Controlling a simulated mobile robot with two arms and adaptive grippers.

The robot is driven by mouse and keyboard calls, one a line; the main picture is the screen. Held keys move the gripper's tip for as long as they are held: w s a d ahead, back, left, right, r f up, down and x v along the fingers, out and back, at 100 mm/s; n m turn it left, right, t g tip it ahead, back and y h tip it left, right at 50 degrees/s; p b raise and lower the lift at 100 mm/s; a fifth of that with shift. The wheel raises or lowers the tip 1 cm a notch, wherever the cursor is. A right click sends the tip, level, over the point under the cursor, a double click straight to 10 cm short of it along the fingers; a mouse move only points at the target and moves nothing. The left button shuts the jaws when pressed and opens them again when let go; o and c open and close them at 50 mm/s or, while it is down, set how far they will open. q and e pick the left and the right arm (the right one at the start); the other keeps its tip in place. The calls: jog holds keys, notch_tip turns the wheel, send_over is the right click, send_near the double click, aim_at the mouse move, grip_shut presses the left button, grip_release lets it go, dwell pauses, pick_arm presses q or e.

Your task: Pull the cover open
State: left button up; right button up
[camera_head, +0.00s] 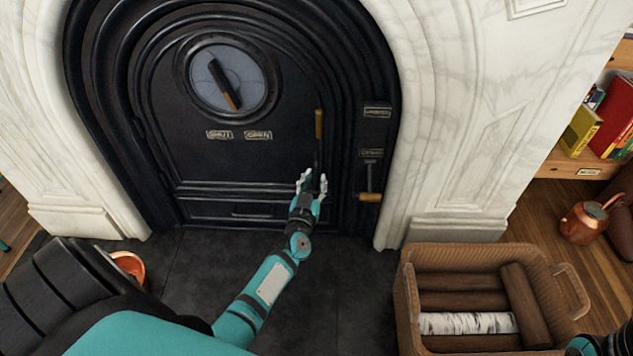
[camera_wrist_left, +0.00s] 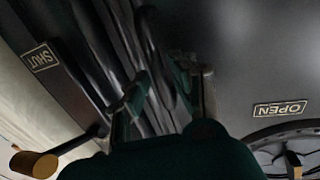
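The cover is a black arched door (camera_head: 180,160) set in the marble fireplace; it looks closed. A gold-gripped vertical handle (camera_head: 319,124) stands near its right edge. A round dial (camera_head: 229,80) with a gold-tipped bar sits above two small labels. To the right, a lever with a gold end (camera_head: 369,196) hangs below a label. My left gripper (camera_head: 313,184) is below the vertical handle, open with nothing between its fingers. The left wrist view shows its dark fingers (camera_wrist_left: 165,95) apart, and a gold-ended bar (camera_wrist_left: 35,164) beside them. My right gripper is out of view.
A wicker basket of logs (camera_head: 408,300) stands at the lower right. A copper kettle (camera_head: 585,220) and a bookshelf (camera_head: 572,165) are farther right. A copper vessel (camera_head: 130,265) sits at the left. The dark hearth before the door is largely clear.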

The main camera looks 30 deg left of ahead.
pick_arm(q)
jog(key=shift+x, duration=1)
grip_shut()
